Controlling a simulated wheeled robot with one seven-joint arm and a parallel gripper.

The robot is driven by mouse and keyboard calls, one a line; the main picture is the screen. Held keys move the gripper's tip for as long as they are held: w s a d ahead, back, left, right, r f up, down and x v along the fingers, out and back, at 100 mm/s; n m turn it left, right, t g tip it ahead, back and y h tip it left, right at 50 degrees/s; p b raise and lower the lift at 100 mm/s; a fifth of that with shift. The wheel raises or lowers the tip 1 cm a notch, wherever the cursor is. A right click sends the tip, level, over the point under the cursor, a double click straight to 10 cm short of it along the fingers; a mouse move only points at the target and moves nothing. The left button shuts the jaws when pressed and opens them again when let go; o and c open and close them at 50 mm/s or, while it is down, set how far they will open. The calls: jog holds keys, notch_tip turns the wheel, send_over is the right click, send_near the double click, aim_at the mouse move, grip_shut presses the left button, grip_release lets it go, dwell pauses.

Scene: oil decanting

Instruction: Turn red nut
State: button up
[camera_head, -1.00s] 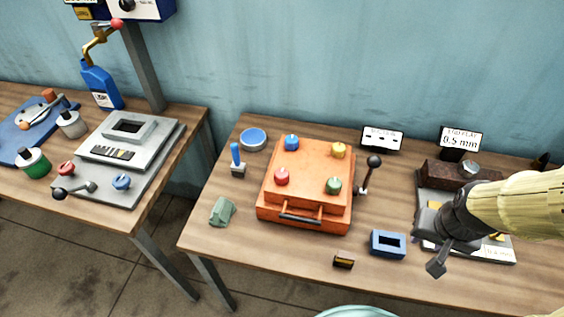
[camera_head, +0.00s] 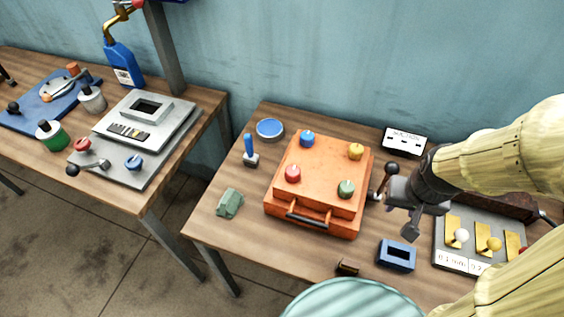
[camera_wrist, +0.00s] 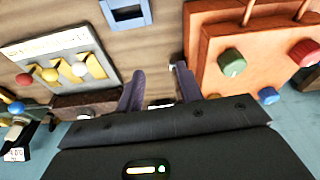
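The red nut (camera_head: 293,174) is a round red knob at the left front of the orange case's lid (camera_head: 316,184). Blue (camera_head: 307,138), yellow (camera_head: 356,151) and green (camera_head: 346,188) knobs sit at the lid's other corners. In the wrist view the red nut (camera_wrist: 304,52) is at the far right, past the green one (camera_wrist: 232,62). My gripper (camera_head: 402,224) is to the right of the case, above the table and apart from the red nut. Its two fingers (camera_wrist: 158,88) stand apart with nothing between them.
A black-knobbed lever (camera_head: 390,168) stands at the case's right side, near my gripper. A blue block with a square opening (camera_head: 397,256) lies in front. A panel with gold plates (camera_head: 470,260) is at the right. A green lump (camera_head: 229,204) and a blue-handled tool (camera_head: 249,148) lie left of the case.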

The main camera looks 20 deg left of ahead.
jog(key=shift+w+a, duration=0.1)
jog(key=shift+o, duration=0.2)
jog(key=o, duration=0.3)
jog(key=shift+r, duration=0.1)
jog(key=shift+o, duration=0.8)
jog(key=shift+w+a+r+n+p, duration=0.15)
jog(key=shift+a+r+n+p, duration=0.1)
jog(key=shift+n+p, duration=0.15)
jog(key=w+a+r+n+g+p, duration=0.1)
jog(key=a+r+n+p, duration=0.3)
jog(key=a+n, duration=0.4)
jog(key=w+a+r+n+p, duration=0.3)
jog(key=a+n+p, duration=0.4)
jog(key=n, duration=0.6)
jog(key=w+a+r+n+g+p, duration=0.1)
jog(key=a+r+n+p, duration=0.4)
jog(key=a+n, duration=0.5)
jog(key=shift+w+a+r+n+g+p, duration=0.15)
jog(key=shift+w+r+n+g+p, duration=0.15)
jog(key=shift+w+n+p, duration=0.4)
jog(key=shift+f, duration=0.15)
